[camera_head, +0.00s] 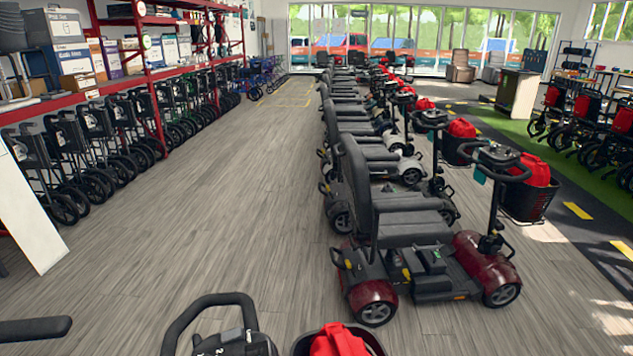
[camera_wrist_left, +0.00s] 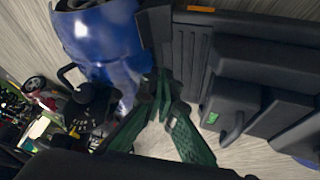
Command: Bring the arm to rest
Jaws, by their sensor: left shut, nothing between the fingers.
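My left gripper (camera_wrist_left: 162,88) shows in the left wrist view as two green fingers that come together at their tips. It is shut and holds nothing. Behind the fingertips is a glossy blue scooter body (camera_wrist_left: 98,38), seen at a steep tilt. A dark ribbed scooter floor and black housing (camera_wrist_left: 262,90) lie close to the right of the fingers. I cannot tell whether the fingers touch the scooter. Neither gripper shows in the head view, and my right gripper is in no view.
A row of scooters runs away ahead, the nearest dark red (camera_head: 372,298). Handlebars (camera_head: 212,300) and a basket with a red bag (camera_head: 338,342) stand right below me. Red shelving (camera_head: 160,75) with folded walkers lines the left. The grey floor (camera_head: 215,190) between is clear.

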